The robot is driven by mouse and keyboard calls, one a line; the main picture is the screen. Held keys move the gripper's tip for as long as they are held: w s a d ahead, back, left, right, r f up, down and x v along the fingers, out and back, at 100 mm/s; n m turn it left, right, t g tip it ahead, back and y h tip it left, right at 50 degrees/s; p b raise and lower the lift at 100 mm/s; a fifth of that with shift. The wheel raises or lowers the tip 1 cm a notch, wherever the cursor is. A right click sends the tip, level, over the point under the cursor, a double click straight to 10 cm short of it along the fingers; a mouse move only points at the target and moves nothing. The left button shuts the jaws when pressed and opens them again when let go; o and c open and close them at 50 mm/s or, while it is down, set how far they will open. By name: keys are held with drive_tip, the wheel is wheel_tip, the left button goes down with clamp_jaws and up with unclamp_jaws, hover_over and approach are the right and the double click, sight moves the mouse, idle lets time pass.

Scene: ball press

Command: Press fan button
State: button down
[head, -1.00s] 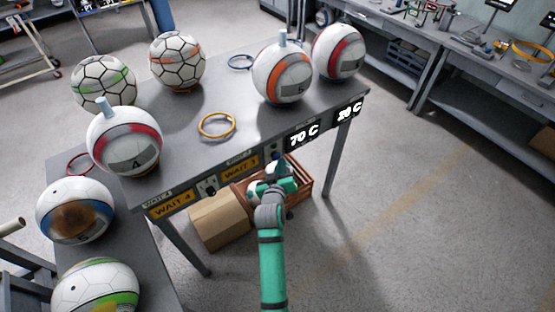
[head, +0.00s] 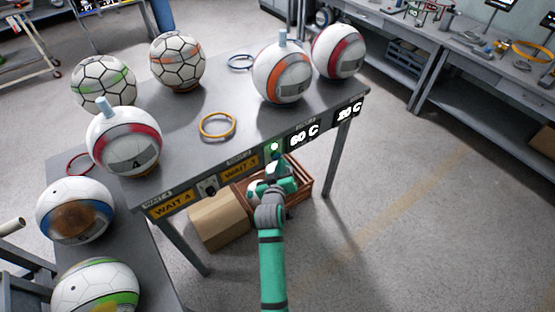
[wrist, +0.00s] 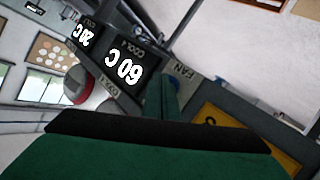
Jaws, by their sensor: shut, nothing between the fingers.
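The fan button (wrist: 174,82) shows as a small blue edge beside the FAN label (wrist: 186,74) in the wrist view. My fingers (wrist: 163,98) cover most of it; whether they touch it I cannot tell. In the head view a green light (head: 274,147) glows on the table's front panel, just above my gripper (head: 277,163). My gripper is shut and empty, held up against that panel. The display (head: 304,135) to its right reads 60 C; it also shows upside down in the wrist view (wrist: 124,71).
A second display (head: 349,109) reads 20 C. Yellow WAIT signs (head: 240,168) and a switch sit left of the gripper. Several balls stand on the table (head: 200,150), with a yellow ring (head: 217,125). A crate (head: 299,190) and cardboard box (head: 219,223) lie below. The floor at right is clear.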

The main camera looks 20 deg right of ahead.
drive_tip(key=shift+s+d, duration=0.35)
drive_tip(key=shift+s, duration=0.6)
drive_tip(key=shift+s+d, duration=0.35)
drive_tip(key=shift+s, duration=0.55)
drive_tip(key=shift+s+d, duration=0.35)
drive_tip(key=shift+s, duration=0.6)
drive_tip(key=shift+s, duration=0.1)
drive_tip(key=s+a+f+y, duration=0.1)
drive_tip(key=s+a+f, duration=0.1)
drive_tip(key=s+a, duration=0.35)
drive_tip(key=s+a+f+n+t+y, duration=0.1)
drive_tip(key=s+a+f, duration=0.1)
drive_tip(key=s, duration=0.6)
drive_tip(key=s+a+f+y, duration=0.1)
drive_tip(key=s+a+f, duration=0.15)
drive_tip(key=s, duration=0.45)
drive_tip(key=s+a+r+y, duration=0.1)
drive_tip(key=s+a+r, duration=0.2)
drive_tip(key=s, duration=0.4)
drive_tip(key=s+a+r+m+y, duration=0.1)
drive_tip(key=s+a+r, duration=0.2)
drive_tip(key=s, duration=0.4)
drive_tip(key=s+a+r+t, duration=0.1)
drive_tip(key=s+a+r, duration=0.2)
drive_tip(key=s, duration=0.4)
drive_tip(key=shift+a+r+m+y, duration=0.3)
drive_tip(key=shift+r+m+y, duration=0.1)
drive_tip(key=shift+r, duration=0.4)
